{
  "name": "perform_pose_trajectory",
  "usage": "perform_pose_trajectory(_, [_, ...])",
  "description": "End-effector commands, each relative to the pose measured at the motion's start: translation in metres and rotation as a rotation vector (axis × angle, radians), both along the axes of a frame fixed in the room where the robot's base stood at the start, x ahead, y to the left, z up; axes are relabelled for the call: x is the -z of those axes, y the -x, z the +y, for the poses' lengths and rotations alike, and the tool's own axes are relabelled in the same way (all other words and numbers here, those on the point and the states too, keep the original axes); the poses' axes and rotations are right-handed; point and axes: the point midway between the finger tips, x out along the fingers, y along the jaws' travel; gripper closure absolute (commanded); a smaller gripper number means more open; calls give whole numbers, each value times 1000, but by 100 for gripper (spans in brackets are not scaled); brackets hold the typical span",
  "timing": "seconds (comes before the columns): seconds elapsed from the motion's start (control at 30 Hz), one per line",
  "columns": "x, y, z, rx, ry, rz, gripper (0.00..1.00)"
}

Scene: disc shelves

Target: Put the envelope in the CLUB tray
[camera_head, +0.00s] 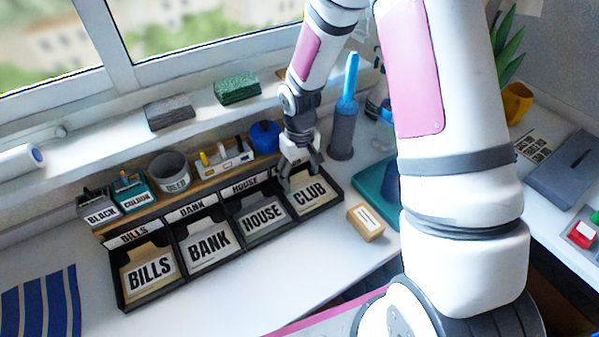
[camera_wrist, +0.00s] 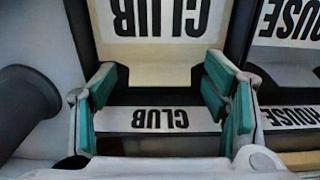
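The CLUB tray (camera_head: 326,207) is the rightmost compartment of a black four-part sorter. A cream paper piece (camera_wrist: 150,72), which looks like an envelope, lies in it with a large CLUB card (camera_head: 310,194). I cannot tell for sure that it is the task's envelope, since the other trays hold similar papers. My gripper (camera_head: 301,177) is over the back of the CLUB tray. In the wrist view its teal-padded fingers (camera_wrist: 160,92) are apart, with nothing between them. The small CLUB label (camera_wrist: 160,119) on the tray's back edge shows below them.
The HOUSE (camera_head: 262,217), BANK (camera_head: 208,243) and BILLS (camera_head: 150,274) cards lie in the trays to the left. Behind stand pen holders and a blue pot (camera_head: 265,136). A dark cylinder holder (camera_head: 342,137) stands close right of my gripper. A small tan box (camera_head: 366,222) sits right of the sorter.

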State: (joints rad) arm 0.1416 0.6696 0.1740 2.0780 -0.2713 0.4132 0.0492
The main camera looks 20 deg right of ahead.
Motion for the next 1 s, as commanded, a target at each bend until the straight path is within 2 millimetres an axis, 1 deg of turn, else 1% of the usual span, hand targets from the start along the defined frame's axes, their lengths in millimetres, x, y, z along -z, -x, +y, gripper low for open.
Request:
perform_pose_trajectory(0.23, [-1, 0, 0, 0, 0, 0, 31])
perform_pose_trajectory(0.37, [-9, 0, 0, 0, 0, -2, 31])
perform_pose_trajectory(0.47, [-25, -1, 0, 1, 0, -4, 31])
perform_pose_trajectory(0.7, [-75, 0, 0, 0, 0, -5, 31])
perform_pose_trajectory(0.8, [-93, -1, 0, 1, 1, -5, 31])
perform_pose_trajectory(0.9, [-108, 0, 0, 1, 0, -3, 31])
perform_pose_trajectory(1.0, [-117, 0, 0, 1, 0, -2, 31])
